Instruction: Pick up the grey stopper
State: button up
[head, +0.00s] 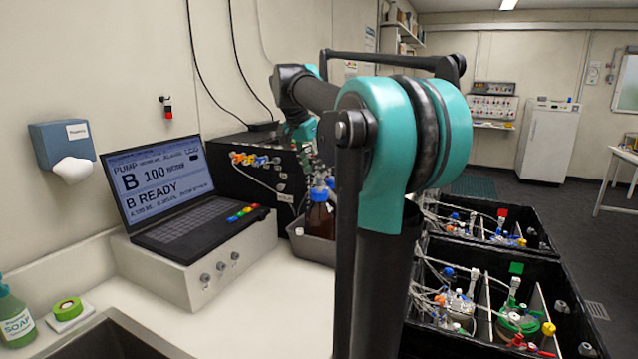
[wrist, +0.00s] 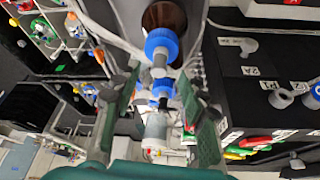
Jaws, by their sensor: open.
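In the wrist view, a small grey piece (wrist: 160,64), which looks like the grey stopper, sits at the end of a blue cap (wrist: 162,42) on an amber bottle (wrist: 166,16). My gripper (wrist: 158,92) is open, its two green-padded fingers apart on either side of the view's middle. The grey piece shows between and just beyond the fingertips, and nothing is visibly held. In the head view, the amber bottle (head: 319,218) stands in a grey tray (head: 312,246), partly behind my arm. My gripper cannot be made out clearly there.
A black box (head: 262,170) with coloured fittings stands behind the bottle. The wrist view shows a dark panel (wrist: 262,65) with other grey fittings close on the right. A laptop (head: 180,200) is at left. Black crates (head: 545,300) with tubing stand at right.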

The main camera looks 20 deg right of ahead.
aim_at(318, 177)
jog(key=shift+x, duration=1.95)
jog(key=shift+d, duration=0.1)
jog(key=shift+c, duration=0.6)
jog(key=c, duration=0.8)
